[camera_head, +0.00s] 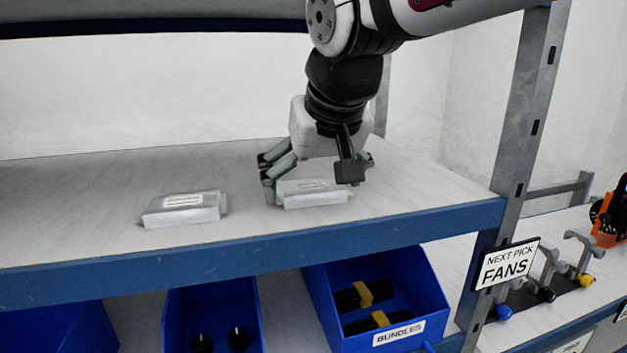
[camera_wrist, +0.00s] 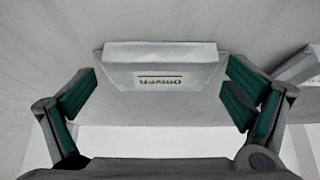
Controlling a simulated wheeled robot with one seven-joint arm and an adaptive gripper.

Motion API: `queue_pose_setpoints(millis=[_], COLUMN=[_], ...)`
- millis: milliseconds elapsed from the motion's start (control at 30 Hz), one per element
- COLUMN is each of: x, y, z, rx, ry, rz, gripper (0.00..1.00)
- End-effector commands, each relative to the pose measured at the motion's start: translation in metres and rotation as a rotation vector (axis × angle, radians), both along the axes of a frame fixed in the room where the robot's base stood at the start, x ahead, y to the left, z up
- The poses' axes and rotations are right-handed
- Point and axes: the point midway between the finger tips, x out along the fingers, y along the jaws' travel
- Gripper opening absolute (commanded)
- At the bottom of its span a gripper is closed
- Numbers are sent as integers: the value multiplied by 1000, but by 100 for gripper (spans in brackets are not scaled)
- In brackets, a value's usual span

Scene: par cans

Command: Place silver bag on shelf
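Two silver bags with white labels lie on the shelf (camera_head: 400,200). The right silver bag (camera_head: 315,197) lies under my gripper (camera_head: 312,178); the left silver bag (camera_head: 184,208) lies apart from it. In the wrist view, the nearer silver bag (camera_wrist: 160,66) sits between the spread fingers of my gripper (camera_wrist: 160,92), its label upside down. Gaps show between the bag and the finger pads, most clearly on the left. Part of the other silver bag (camera_wrist: 302,66) shows at the right edge.
Blue bins stand below the shelf, one (camera_head: 433,290) labelled BUNDLES. A grey metal upright (camera_head: 527,110) with a NEXT PICK FANS sign (camera_head: 507,263) borders the shelf on the right. The shelf surface left of the bags is clear.

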Motion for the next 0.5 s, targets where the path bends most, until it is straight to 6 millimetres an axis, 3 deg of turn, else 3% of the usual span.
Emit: queue_pose_setpoints(millis=[333, 500], x=[0, -7], y=[0, -2], z=[2, 16], rx=[0, 2], ry=[0, -4], rz=[0, 1], gripper=[100, 100])
